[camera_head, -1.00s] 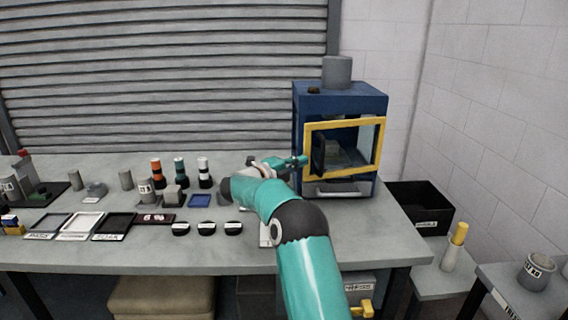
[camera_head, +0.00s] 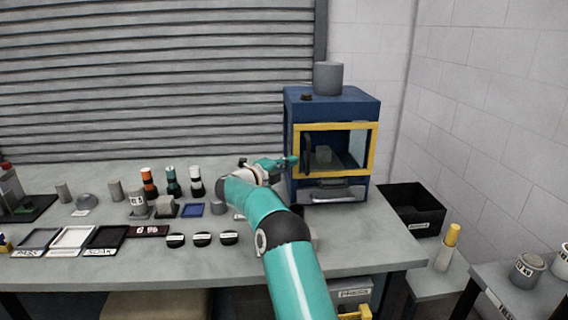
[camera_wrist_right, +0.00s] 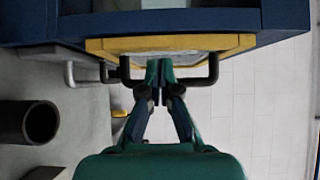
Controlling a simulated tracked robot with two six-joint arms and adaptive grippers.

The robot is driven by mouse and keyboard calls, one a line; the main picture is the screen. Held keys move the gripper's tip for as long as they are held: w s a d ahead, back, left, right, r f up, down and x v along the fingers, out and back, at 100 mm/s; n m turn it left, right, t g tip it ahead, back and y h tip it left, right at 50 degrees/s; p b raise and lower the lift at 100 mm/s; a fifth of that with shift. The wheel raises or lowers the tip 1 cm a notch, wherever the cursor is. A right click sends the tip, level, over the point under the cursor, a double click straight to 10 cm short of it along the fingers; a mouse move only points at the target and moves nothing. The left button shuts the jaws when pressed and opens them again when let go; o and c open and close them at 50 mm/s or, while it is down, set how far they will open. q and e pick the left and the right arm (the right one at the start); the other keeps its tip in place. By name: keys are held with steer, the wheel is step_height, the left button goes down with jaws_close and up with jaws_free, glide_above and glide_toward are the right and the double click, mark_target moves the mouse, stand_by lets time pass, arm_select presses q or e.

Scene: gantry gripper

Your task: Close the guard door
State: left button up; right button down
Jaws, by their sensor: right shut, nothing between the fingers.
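The guard door (camera_head: 376,150) is a yellow frame with a clear pane on the front of a blue machine cabinet (camera_head: 333,106). In the head view it looks about flush with the cabinet front. Its dark upright handle (camera_head: 306,153) is on the left side. My right gripper (camera_head: 292,161) is shut and empty, with its tips at the handle. In the right wrist view, my shut fingertips (camera_wrist_right: 160,70) sit between the two ends of the black handle (camera_wrist_right: 213,70), close against the yellow door edge (camera_wrist_right: 230,42). Exact contact is hard to tell. My left gripper is out of view.
A grey cylinder (camera_head: 328,78) stands on the cabinet. A silver handle (camera_head: 335,193) projects below the door. Bottles, weights and trays (camera_head: 72,238) cover the bench to the left. A black bin (camera_head: 412,209) is at the right.

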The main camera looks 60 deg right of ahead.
steer(key=w+a, duration=0.5)
steer(key=w, duration=0.2)
steer(key=shift+w+a+b, duration=0.2)
steer(key=shift+w+b, duration=0.15)
stand_by(0.5)
